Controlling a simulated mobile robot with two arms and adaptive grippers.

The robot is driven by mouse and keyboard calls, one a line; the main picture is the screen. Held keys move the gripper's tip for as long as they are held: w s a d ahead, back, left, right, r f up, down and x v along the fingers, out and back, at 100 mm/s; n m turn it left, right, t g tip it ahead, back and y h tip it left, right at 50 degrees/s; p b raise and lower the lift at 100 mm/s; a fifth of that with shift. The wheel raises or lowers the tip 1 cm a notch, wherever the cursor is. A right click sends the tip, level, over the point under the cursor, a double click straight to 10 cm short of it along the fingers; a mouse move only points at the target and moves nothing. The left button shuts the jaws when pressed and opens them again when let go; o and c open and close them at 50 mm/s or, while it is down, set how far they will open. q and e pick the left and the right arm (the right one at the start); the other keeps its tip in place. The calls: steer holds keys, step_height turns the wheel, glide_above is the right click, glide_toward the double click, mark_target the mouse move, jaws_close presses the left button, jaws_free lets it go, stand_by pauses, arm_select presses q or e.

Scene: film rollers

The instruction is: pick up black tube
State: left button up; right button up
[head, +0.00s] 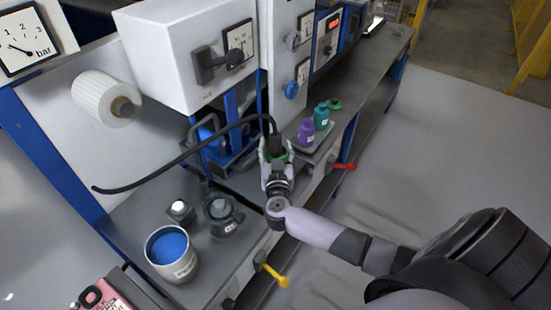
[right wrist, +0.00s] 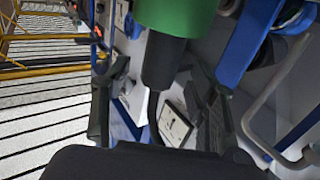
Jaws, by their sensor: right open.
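The black tube (head: 185,155) arcs in the head view from a free end at the left to the front of the white machine. There it bends down to a thicker black end at my right gripper (head: 276,158). In the right wrist view, the tube's thick black end (right wrist: 163,62) hangs below a green part (right wrist: 178,15). It lies between the two spread fingers of my right gripper (right wrist: 158,95). The gripper is open, and I cannot tell whether either finger touches the tube. My left gripper is not in view.
A can of blue paint (head: 172,262), a dark grey pot (head: 221,216) and a small jar (head: 180,211) stand on the bench at the left. Purple (head: 306,132) and teal (head: 321,117) bottles stand beyond the gripper. Red (head: 346,167) and yellow (head: 272,275) handles stick out in front.

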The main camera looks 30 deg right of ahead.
steer(key=x, duration=0.3)
steer(key=shift+w+d, duration=0.15)
steer(key=shift+w, duration=0.1)
steer(key=shift+c, duration=0.2)
steer(key=shift+s, duration=0.1)
steer(key=shift+c, duration=0.6)
steer(key=shift+r, duration=0.1)
jaws_close()
steer(key=shift+r, duration=0.1)
